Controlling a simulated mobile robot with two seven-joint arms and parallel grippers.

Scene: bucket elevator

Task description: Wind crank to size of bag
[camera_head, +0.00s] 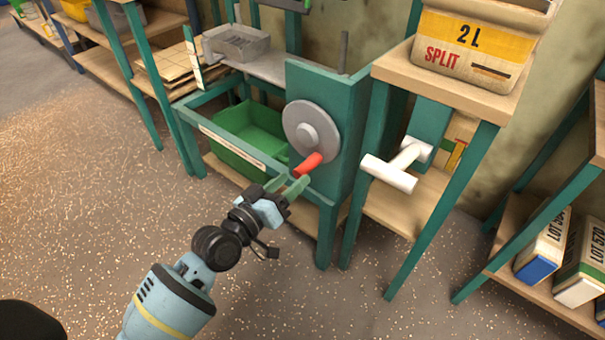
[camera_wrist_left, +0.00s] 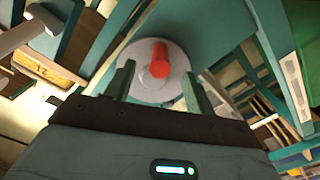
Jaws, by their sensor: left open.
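The crank is a grey disc (camera_head: 311,131) on the face of a teal machine, with a red handle (camera_head: 308,165) at its lower edge. My left gripper (camera_head: 288,186) is open just in front of and below the red handle. In the left wrist view the red handle (camera_wrist_left: 160,60) stands between and beyond the two green fingers, with the grey disc (camera_wrist_left: 140,84) behind it; I cannot tell whether they touch. The bag (camera_head: 478,45), a tan sack marked "2 L SPLIT", stands on a wooden-topped stand at the upper right. My right gripper is not in view.
A green bin (camera_head: 250,137) sits in the frame left of the disc. A white T-shaped handle (camera_head: 396,168) juts out at the right. The speckled floor in front is clear.

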